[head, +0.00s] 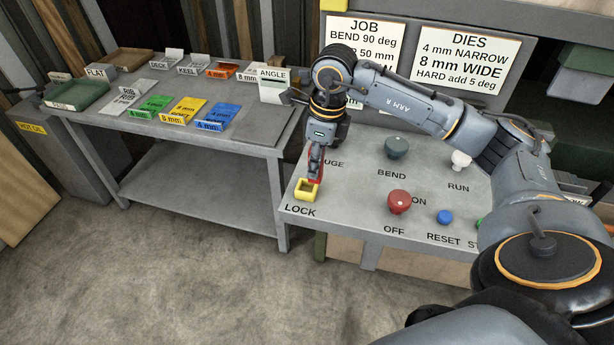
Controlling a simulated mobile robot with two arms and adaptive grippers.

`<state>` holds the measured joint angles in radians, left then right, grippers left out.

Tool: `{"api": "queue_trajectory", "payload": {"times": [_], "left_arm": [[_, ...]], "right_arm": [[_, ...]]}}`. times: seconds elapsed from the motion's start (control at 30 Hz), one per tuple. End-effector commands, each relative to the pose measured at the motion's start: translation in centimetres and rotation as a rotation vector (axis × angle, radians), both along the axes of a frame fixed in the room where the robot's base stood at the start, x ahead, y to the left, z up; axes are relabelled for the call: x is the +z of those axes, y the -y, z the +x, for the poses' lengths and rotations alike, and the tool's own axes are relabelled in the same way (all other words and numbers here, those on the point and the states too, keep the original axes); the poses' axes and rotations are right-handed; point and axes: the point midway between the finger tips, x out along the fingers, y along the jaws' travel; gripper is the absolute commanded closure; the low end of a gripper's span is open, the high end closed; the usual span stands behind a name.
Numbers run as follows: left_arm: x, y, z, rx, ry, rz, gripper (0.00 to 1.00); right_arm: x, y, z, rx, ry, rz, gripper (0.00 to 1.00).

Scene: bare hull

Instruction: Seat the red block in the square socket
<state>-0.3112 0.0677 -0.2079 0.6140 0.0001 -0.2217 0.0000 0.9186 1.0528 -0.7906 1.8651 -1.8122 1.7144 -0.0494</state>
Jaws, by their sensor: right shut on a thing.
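The square socket (304,191) is a yellow square frame at the front left corner of the grey control panel, beside the word LOCK. My right gripper (316,174) points down just above the socket's back right side. It is shut on the red block (314,180), which is small and mostly covered by the fingers. The block's lower end overlaps the socket's back rim in the picture. I cannot tell whether it is inside the opening or above it. My left gripper is not in view.
The panel (350,215) carries a dark BEND knob (396,148), a red OFF button (399,201), a blue RESET button (444,217) and a white RUN knob (460,160). A table (235,140) with coloured labelled blocks and a green tray (77,95) stands at the left.

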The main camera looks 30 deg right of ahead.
Motion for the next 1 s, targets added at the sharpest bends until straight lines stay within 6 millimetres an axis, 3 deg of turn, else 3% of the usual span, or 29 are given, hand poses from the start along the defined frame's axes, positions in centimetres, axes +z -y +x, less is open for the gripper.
{"api": "queue_trajectory", "payload": {"times": [0.03,0.1,0.43,0.63,1.0], "left_arm": [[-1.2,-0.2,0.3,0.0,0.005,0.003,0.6],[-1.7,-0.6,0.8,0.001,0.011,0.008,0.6],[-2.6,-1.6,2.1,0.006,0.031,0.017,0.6],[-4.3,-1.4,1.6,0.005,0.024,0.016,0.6],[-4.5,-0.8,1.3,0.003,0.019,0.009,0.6]], "right_arm": [[-1.8,0.0,0.7,-0.001,-0.004,0.0,1.0],[-2.9,0.1,1.7,-0.001,-0.004,0.001,1.0],[-5.0,0.4,3.6,0.0,-0.001,0.0,1.0],[-8.1,0.4,4.0,0.0,-0.004,-0.001,1.0],[-8.5,0.4,4.0,0.0,-0.002,-0.001,1.0]]}}
